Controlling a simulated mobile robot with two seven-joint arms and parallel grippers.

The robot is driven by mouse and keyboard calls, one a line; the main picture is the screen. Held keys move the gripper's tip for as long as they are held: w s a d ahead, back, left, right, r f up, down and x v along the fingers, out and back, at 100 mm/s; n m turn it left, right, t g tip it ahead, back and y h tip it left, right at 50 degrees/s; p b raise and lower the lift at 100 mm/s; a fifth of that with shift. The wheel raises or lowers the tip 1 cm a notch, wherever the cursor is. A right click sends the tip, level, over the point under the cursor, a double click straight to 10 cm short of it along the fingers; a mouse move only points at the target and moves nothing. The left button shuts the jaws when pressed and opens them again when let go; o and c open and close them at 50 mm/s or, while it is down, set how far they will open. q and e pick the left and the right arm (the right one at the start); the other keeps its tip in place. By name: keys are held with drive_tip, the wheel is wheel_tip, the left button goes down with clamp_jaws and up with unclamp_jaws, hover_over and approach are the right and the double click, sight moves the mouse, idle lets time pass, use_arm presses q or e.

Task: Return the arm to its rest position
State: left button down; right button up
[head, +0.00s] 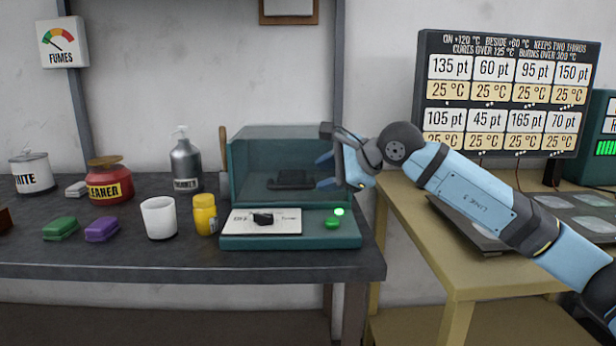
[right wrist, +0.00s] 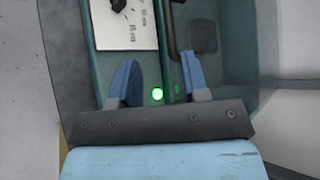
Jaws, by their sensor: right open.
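My right arm comes in from the right in the head view. Its gripper (head: 326,172) is at the right side of a teal machine (head: 290,241) with a clear cover. The right gripper is open, its two blue fingers apart with nothing between them. In the right wrist view the gripper (right wrist: 157,85) is over the machine's front right part, where a green light (right wrist: 157,94) glows between the fingers. I cannot tell whether the fingers touch the cover. A dark object (head: 290,180) lies inside the cover. My left gripper is not in view.
The dark table (head: 120,255) holds a white cup (head: 158,218), a yellow bottle (head: 204,214), green (head: 60,228) and purple (head: 102,229) blocks, a red jar (head: 109,180) and a grey pump bottle (head: 185,162). A yellowish table (head: 450,275) and a display board (head: 500,95) stand at right.

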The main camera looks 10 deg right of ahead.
drive_tip(key=shift+v, duration=0.9)
